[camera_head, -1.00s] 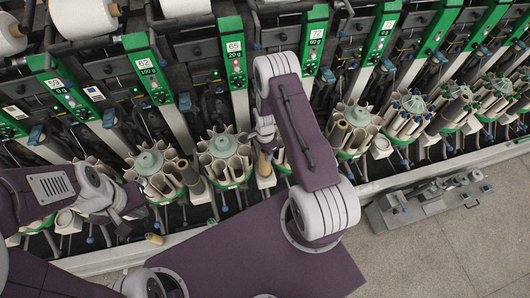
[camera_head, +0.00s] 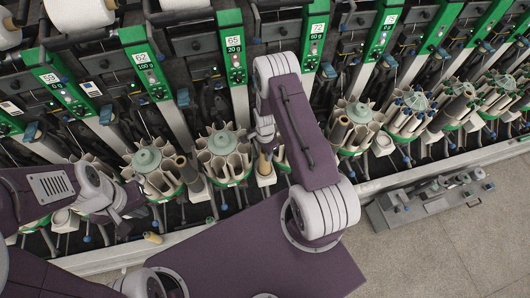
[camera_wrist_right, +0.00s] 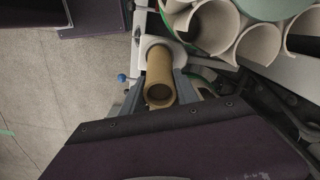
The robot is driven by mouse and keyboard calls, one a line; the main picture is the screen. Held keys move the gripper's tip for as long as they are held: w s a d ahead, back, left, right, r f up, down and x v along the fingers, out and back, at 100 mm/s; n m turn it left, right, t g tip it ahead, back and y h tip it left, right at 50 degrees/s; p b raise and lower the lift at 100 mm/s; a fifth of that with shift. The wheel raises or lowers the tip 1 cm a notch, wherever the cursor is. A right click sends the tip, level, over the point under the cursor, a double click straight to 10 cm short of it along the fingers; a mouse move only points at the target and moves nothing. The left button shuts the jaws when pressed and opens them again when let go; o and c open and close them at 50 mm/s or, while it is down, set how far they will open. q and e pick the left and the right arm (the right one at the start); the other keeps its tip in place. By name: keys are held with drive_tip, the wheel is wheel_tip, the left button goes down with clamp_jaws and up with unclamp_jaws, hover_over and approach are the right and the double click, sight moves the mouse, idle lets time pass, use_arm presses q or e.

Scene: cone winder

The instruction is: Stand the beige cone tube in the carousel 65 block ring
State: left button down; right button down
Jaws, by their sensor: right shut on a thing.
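The beige cone tube (camera_head: 264,163) is upright in my right gripper (camera_head: 265,148), which is shut on it. In the right wrist view the tube (camera_wrist_right: 159,80) lies between the two fingers (camera_wrist_right: 160,97), its open near end facing the camera. Its far end meets the white block ring (camera_wrist_right: 153,46); whether it is inside the ring or just over it cannot be told. In the head view the white block (camera_head: 266,179) shows directly below the tube, beside the carousel (camera_head: 222,155) under the 65 label. My left gripper (camera_head: 138,208) is at the left; its jaws are unclear.
Neighbouring carousels (camera_head: 152,171) and (camera_head: 355,125) stand in the row, with grey-white tubes around them. A small yellowish tube (camera_head: 153,238) lies near the front edge at the left. A grey fixture bench (camera_head: 425,200) stands on the floor at the right.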

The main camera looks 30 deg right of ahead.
drive_tip(key=c, duration=0.8)
unclamp_jaws()
drive_tip(key=shift+c, duration=0.2)
drive_tip(key=shift+r, duration=0.1)
wheel_tip(320, 180, up, 9)
drive_tip(key=shift+f+b, duration=0.1)
drive_tip(key=shift+b, duration=0.85)
